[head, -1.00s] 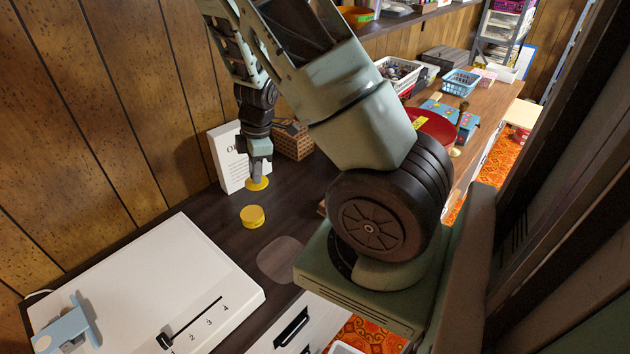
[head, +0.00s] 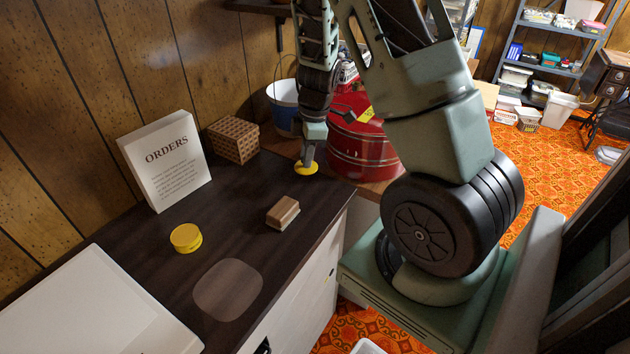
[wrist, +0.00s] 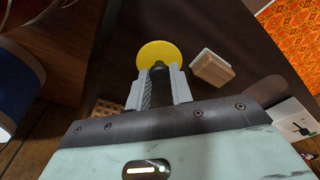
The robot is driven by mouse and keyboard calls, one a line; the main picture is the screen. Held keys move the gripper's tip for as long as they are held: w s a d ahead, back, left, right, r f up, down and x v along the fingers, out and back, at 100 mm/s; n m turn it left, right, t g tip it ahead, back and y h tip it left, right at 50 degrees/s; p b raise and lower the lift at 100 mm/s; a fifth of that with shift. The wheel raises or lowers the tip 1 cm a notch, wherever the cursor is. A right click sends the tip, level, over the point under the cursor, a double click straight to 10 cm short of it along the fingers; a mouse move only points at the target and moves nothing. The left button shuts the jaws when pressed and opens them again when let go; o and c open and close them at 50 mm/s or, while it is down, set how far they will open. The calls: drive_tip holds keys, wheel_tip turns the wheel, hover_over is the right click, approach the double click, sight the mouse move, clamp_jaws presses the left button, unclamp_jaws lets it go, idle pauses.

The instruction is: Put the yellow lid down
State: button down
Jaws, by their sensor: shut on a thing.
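The yellow lid (head: 307,168) is a flat round disc with a knob, near the far right end of the dark tabletop (head: 236,195). My gripper (head: 307,158) points down and is shut on the lid's knob. In the wrist view the lid (wrist: 150,52) shows at the fingertips of my gripper (wrist: 160,72), with dark wood behind it. I cannot tell whether the lid touches the surface. A round yellow tin (head: 186,239) stands apart on the tabletop to the left.
A wooden block with a pale base (head: 283,212) lies near the lid. A white ORDERS sign (head: 168,165) and a brown patterned box (head: 233,140) stand at the back. A red tin (head: 358,150) and a blue bucket (head: 283,100) are beyond. Bare tabletop lies between the tin and block.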

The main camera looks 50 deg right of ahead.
wheel_tip(320, 180, down, 7)
drive_tip(key=shift+r+b, duration=0.2)
drive_tip(key=shift+b, duration=0.7)
drive_tip(key=shift+a+f, duration=0.1)
drive_tip(key=shift+f, duration=0.1)
drive_tip(key=c, duration=1.2)
unclamp_jaws()
drive_tip(key=shift+c, duration=0.2)
drive_tip(key=shift+r, duration=0.15)
